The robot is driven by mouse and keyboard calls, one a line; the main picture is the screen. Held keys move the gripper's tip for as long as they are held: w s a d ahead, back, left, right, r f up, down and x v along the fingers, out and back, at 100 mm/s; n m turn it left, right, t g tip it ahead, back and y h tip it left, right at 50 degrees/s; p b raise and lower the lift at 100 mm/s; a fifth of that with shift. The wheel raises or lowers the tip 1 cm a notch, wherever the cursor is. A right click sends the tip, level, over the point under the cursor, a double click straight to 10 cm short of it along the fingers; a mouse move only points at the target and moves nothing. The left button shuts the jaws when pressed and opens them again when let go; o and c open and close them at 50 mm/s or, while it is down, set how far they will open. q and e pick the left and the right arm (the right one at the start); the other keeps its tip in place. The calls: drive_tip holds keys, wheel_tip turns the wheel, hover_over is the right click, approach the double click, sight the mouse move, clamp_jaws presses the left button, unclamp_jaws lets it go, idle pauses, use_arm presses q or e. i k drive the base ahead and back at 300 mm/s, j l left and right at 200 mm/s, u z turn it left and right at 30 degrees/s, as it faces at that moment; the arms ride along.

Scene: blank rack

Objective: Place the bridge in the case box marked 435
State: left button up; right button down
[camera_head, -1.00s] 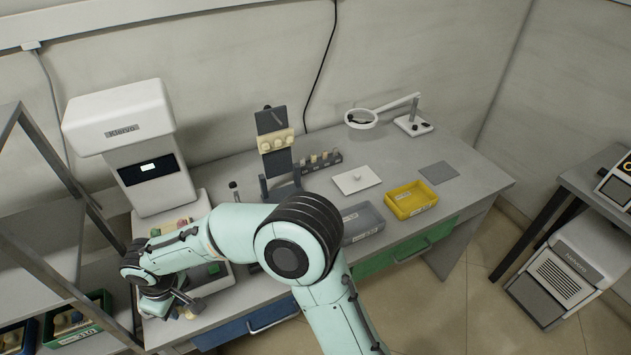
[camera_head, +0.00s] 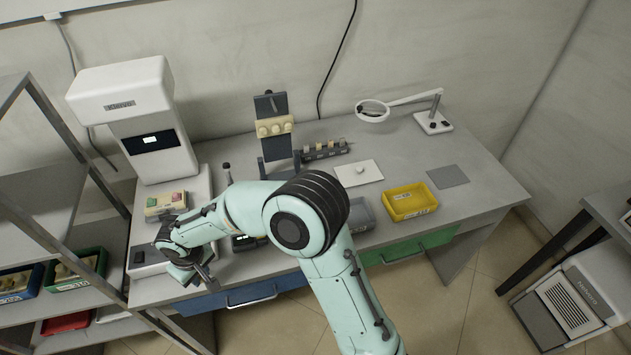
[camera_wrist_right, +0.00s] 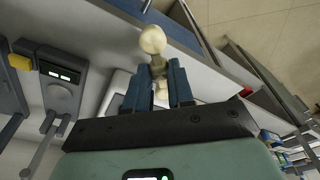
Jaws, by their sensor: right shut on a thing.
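My right gripper (camera_head: 208,279) is above the front left edge of the bench. In the right wrist view it (camera_wrist_right: 160,85) is shut on a cream piece with rounded ends, which I take for the bridge (camera_wrist_right: 153,40). The bridge sticks out beyond the fingertips; in the head view it is too hidden to make out. On the bench are a yellow box (camera_head: 431,201) and a grey box (camera_head: 362,226). On the shelf at left are a blue box (camera_head: 38,281) and a green box (camera_head: 103,262). Their labels are too small to read. My left gripper is not in view.
A white machine (camera_head: 130,100) stands at the bench's back left. A dark stand (camera_head: 270,105) holding cream pieces, a small rack (camera_head: 325,152), a white plate (camera_head: 359,173) and a ring lamp (camera_head: 371,111) stand farther right. A red box (camera_head: 66,323) sits on the lower shelf.

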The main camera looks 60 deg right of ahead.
sight(408, 204)
drive_tip(key=k+l, duration=0.35)
drive_tip(key=l, duration=0.25)
drive_tip(key=k+l+u, duration=0.1)
drive_tip(key=k+l, duration=0.3)
drive_tip(key=l, duration=0.2)
drive_tip(key=k+l+u, duration=0.1)
drive_tip(key=k+l, duration=0.3)
drive_tip(key=l, duration=0.15)
drive_tip(key=k+l, duration=0.4)
drive_tip(key=l, duration=0.15)
drive_tip(key=i+l, duration=0.3)
drive_tip(key=u, duration=0.05)
